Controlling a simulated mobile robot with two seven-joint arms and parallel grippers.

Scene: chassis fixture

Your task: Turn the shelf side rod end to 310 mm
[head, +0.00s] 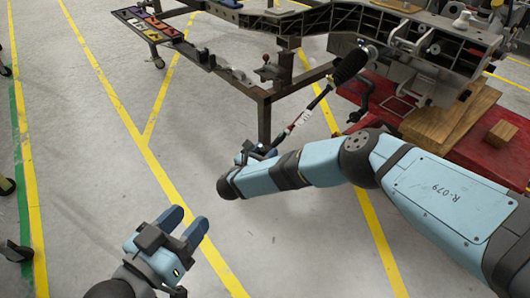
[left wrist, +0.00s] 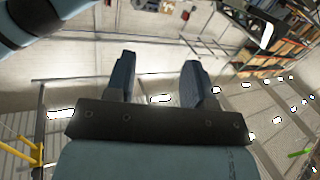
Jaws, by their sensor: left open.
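A thin rod (head: 322,97) slants down and left from the chassis, with a black ribbed sleeve (head: 350,66) at its upper part and a pale section with red marks near its lower end. My right gripper (head: 253,150) is at the rod's lower end, partly hidden by its own wrist; whether its fingers are closed on the rod cannot be told. My left gripper (head: 190,217) is open and empty, low in the head view, apart from the rod. In the left wrist view its two fingers (left wrist: 160,64) stand apart with nothing between them.
A dark metal frame (head: 264,118) holds the chassis fixture. Colored trays (head: 150,22) lie on its left arm. A red platform (head: 480,150) with wooden blocks (head: 450,122) is at right. The grey floor around my left gripper is clear.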

